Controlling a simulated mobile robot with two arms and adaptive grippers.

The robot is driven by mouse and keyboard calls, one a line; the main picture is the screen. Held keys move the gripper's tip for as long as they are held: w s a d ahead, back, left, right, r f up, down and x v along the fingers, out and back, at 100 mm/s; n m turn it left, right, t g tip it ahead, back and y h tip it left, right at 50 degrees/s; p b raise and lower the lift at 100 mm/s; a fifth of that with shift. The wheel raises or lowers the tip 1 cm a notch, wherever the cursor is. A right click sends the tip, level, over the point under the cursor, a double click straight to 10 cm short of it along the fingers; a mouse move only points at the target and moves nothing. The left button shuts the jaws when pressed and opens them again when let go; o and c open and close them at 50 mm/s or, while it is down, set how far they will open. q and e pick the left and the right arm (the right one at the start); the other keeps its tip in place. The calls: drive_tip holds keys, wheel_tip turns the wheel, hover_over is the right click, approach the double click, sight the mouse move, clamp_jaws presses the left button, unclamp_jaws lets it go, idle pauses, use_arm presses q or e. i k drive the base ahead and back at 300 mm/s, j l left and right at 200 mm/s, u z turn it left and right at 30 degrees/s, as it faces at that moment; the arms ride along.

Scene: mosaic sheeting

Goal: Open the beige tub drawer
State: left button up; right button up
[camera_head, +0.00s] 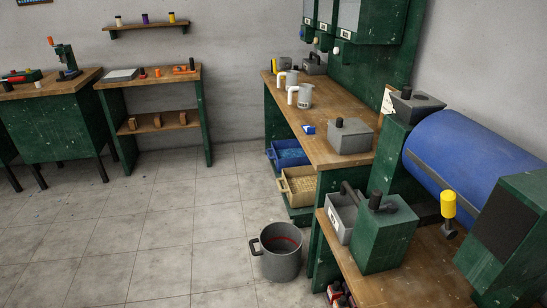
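The beige tub drawer (300,199) is under the wooden workbench, below a blue tub drawer (288,163). Its left end sticks out past the bench's edge, so its light contents show from above. A handle is on its left end. How far it is pulled out is hard to tell, as its right part is hidden under the bench. Neither of my grippers is in view, and nothing is seen touching the drawer.
A grey pot (277,256) stands on the floor in front of the drawers. The bench (322,136) above holds jugs and a grey box. A nearer bench (388,284) carries a green box (384,241). A blue drum (475,165) is at right. Floor at left is clear.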

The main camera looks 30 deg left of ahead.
sight(299, 183)
drive_tip(key=i+j, duration=0.15)
drive_tip(key=j, duration=0.25)
drive_tip(key=i+j, duration=0.1)
drive_tip(key=j, duration=0.3)
drive_tip(key=i+j+z, duration=0.1)
drive_tip(key=j, duration=0.3)
drive_tip(key=i+j, duration=0.15)
drive_tip(key=j, duration=0.25)
drive_tip(key=i+j, duration=0.15)
drive_tip(key=j, duration=0.3)
drive_tip(key=i+j, duration=0.1)
drive_tip(key=j, duration=0.3)
drive_tip(key=i+j, duration=0.15)
drive_tip(key=j, duration=0.25)
drive_tip(key=i+j+z, duration=0.1)
drive_tip(key=j, duration=0.35)
drive_tip(key=i+j+z, duration=0.1)
drive_tip(key=j, duration=0.3)
drive_tip(key=i+j, duration=0.2)
drive_tip(key=j, duration=0.25)
drive_tip(key=i+j+z, duration=0.1)
drive_tip(key=j, duration=0.35)
drive_tip(key=i+j, duration=0.15)
drive_tip(key=j, duration=0.3)
drive_tip(key=z, duration=0.05)
